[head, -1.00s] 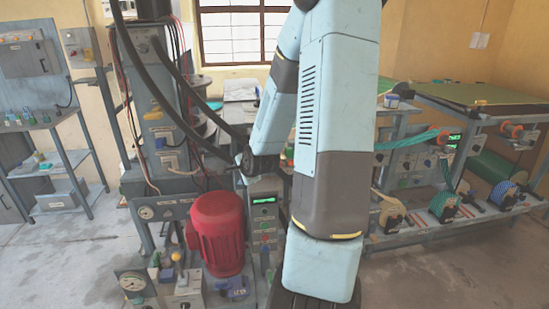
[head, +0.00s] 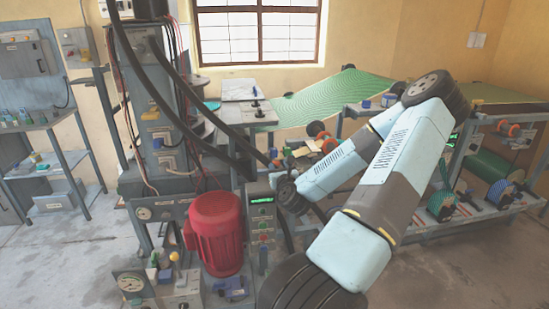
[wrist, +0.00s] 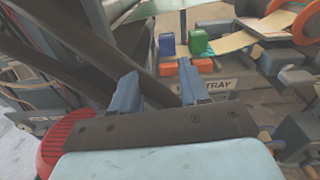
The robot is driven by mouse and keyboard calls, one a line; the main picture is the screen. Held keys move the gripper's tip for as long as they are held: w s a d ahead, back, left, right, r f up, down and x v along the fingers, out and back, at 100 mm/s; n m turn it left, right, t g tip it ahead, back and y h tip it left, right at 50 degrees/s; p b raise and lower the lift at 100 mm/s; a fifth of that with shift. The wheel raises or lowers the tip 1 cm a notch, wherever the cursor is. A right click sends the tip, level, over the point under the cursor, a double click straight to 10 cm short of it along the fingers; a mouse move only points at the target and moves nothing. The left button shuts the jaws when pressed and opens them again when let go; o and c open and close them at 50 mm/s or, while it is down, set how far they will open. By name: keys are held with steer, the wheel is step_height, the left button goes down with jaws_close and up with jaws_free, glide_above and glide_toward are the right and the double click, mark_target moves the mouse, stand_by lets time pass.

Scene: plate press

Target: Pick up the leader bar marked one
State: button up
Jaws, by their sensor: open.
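My gripper (wrist: 157,86) shows in the wrist view with its two grey-blue fingers apart and nothing between them. Past the fingers lies a ledge with the lettering "TRAY". On it stand a blue block (wrist: 167,45) and a green block (wrist: 198,41), with orange pieces (wrist: 185,67) in front of them. I cannot make out a mark of one on any piece, so I cannot tell which is the leader bar. In the head view my arm hides part of this area, and the fingers cannot be made out.
A red motor (head: 214,235) stands left of my arm, and it shows at the wrist view's lower left (wrist: 55,145). Dark hoses slant down from the press column (head: 160,110). A green sheet (head: 335,97) lies behind. Reels stand on the right rack. Bare floor is at the left.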

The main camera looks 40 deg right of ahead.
mark_target(275, 151)
steer(key=shift+m+h, duration=0.3)
steer(key=shift+m, duration=0.2)
steer(key=x, duration=0.8)
steer(key=shift+d+r, duration=0.1)
steer(key=shift+d, duration=0.35)
steer(key=shift+f+x, duration=0.1)
steer(key=shift+x, duration=1.25)
steer(key=shift+f+x, duration=0.15)
steer(key=shift+x, duration=1.15)
steer(key=shift+c, duration=0.3)
steer(key=c, duration=0.7)
steer(key=shift+r, duration=0.1)
steer(key=shift+c, duration=0.2)
